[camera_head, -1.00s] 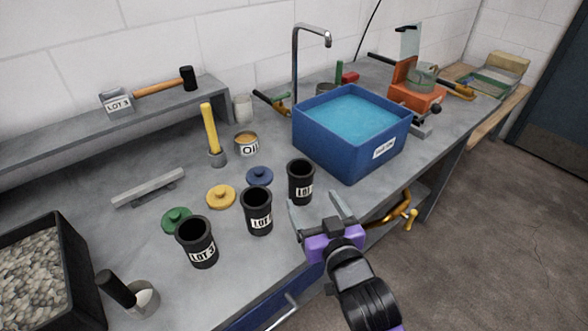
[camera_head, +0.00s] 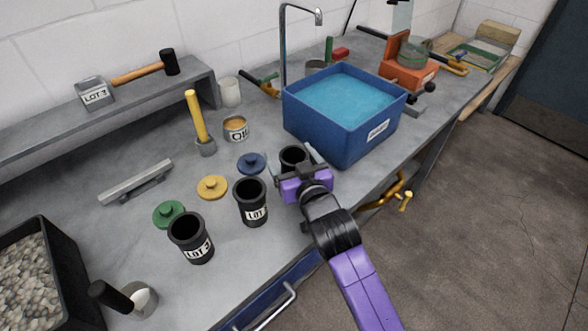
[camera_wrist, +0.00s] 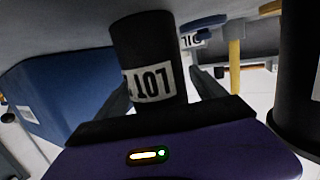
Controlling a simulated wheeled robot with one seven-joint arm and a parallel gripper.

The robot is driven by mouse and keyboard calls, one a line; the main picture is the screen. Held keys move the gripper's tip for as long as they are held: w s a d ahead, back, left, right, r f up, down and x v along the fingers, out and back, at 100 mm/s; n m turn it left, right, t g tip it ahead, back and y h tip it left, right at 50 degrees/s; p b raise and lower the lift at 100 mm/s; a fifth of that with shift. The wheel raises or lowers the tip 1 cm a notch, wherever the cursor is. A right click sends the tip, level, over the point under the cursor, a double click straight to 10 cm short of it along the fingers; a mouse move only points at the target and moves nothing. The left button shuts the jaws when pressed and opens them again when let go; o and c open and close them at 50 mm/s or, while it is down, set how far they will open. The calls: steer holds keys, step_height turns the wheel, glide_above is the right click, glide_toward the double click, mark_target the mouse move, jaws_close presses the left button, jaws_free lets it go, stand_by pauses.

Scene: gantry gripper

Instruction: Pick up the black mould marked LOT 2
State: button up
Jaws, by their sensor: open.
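Three black moulds stand upright on the grey bench. The left mould (camera_head: 191,239) has a label that appears to read LOT 3. The middle mould (camera_head: 251,203) reads LOT, its number unclear. The right mould (camera_head: 293,156) is partly hidden by my gripper (camera_head: 297,168). My gripper is open, with its fingers on either side of the right mould, low over the bench. In the wrist view that mould (camera_wrist: 148,48) stands between the fingers, its label upside down and reading LOT; its number cannot be read. The middle mould (camera_wrist: 298,85) looms at the right edge.
A blue water tub (camera_head: 340,140) stands close behind and right of the right mould. Blue (camera_head: 251,163), yellow (camera_head: 213,187) and green (camera_head: 168,214) lids lie near the moulds. An oil tin (camera_head: 235,128) and a yellow-handled tool (camera_head: 197,120) stand behind. A gravel tray (camera_head: 75,265) is at left.

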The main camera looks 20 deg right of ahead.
steer(key=shift+c, duration=0.4)
steer(key=c, duration=1.4)
